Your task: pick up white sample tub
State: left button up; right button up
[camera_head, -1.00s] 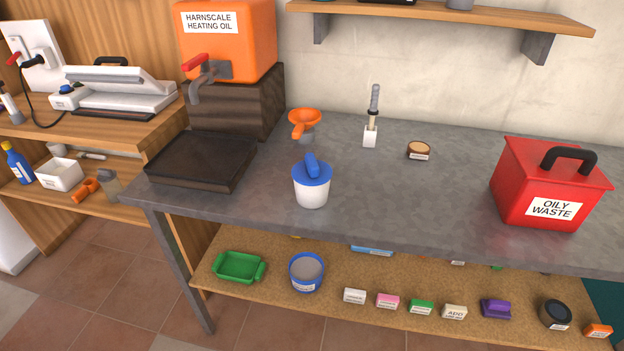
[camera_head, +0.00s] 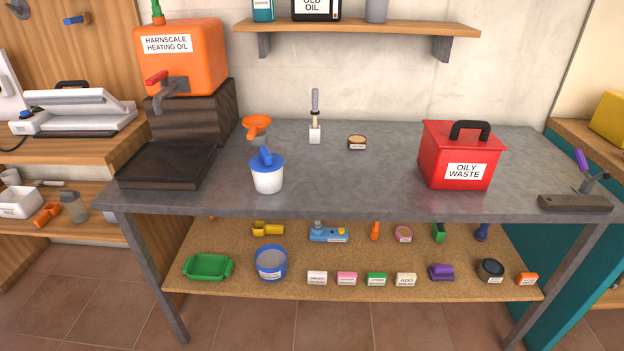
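The white sample tub (camera_head: 268,181) stands upright on the grey metal table (camera_head: 345,185), near its front edge and left of the middle. It has a blue lid (camera_head: 267,162) with a blue handle on top. Neither of my grippers shows in the head view.
A dark drip tray (camera_head: 165,165) and the orange heating oil tank (camera_head: 180,58) are to the left. The red oily waste bin (camera_head: 460,155) stands to the right. The table between tub and bin is clear.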

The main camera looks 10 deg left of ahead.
aim_at(267, 183)
jog(key=z, duration=1.35)
jog(key=i, duration=1.15)
jog(key=u, duration=0.7)
